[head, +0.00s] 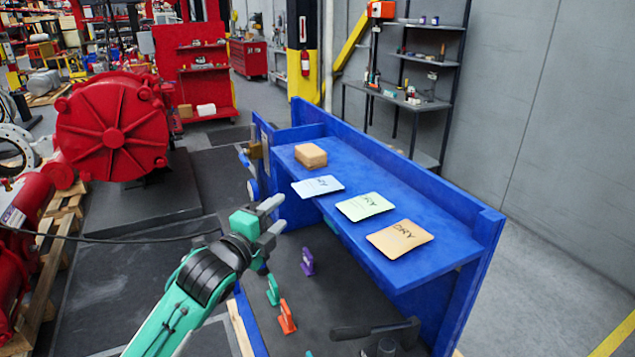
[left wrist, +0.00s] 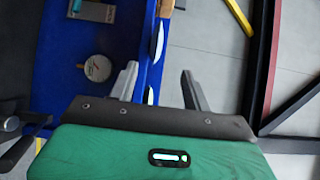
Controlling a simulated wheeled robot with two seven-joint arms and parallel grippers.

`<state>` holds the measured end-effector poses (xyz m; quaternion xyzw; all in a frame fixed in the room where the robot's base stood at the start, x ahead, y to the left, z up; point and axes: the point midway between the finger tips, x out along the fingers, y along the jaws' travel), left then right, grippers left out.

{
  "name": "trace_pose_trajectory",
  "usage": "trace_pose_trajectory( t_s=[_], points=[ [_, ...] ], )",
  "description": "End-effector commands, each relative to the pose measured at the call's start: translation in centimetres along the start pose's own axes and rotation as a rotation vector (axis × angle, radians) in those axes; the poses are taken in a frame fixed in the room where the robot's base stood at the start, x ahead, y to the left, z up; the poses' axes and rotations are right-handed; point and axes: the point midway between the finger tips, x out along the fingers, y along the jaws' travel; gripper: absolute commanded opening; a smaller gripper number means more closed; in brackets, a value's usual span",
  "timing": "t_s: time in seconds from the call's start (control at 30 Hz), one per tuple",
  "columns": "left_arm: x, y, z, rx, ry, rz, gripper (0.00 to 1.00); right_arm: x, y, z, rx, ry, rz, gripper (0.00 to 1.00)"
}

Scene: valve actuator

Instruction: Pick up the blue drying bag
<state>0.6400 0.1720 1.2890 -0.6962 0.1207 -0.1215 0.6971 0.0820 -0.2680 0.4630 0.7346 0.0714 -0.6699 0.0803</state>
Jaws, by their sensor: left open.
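The blue drying bag (head: 317,186), pale blue with dark lettering, lies flat on the blue shelf (head: 420,262), near its front edge. A pale green bag (head: 365,206) and an orange bag (head: 400,238) lie to its right in a row. My left gripper (head: 276,214) is open and empty, in front of the shelf and to the left of the blue bag, apart from it. In the left wrist view its two fingers (left wrist: 158,80) stand apart. Pale shapes there lie along the shelf edge; I cannot tell which bag each is. My right gripper is not in view.
A tan block (head: 310,155) sits at the shelf's left end. A raised blue panel runs behind the shelf. A round dial (left wrist: 97,68) shows in the left wrist view.

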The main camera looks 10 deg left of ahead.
Motion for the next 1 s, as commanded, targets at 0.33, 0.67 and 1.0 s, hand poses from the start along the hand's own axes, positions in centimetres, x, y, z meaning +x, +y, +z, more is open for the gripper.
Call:
trace_pose_trajectory(
  t_s=[0.33, 0.67, 1.0],
  points=[
    [4.4, 0.0, -0.1, -0.002, 0.0, 0.001, 0.49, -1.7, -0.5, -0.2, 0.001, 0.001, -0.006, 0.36],
    [7.4, 0.1, -0.1, -0.006, 0.0, 0.003, 0.49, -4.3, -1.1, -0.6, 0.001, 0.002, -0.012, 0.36],
    [9.8, 0.6, -0.1, -0.002, 0.0, 0.001, 0.49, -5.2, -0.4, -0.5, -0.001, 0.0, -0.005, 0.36]
  ],
)
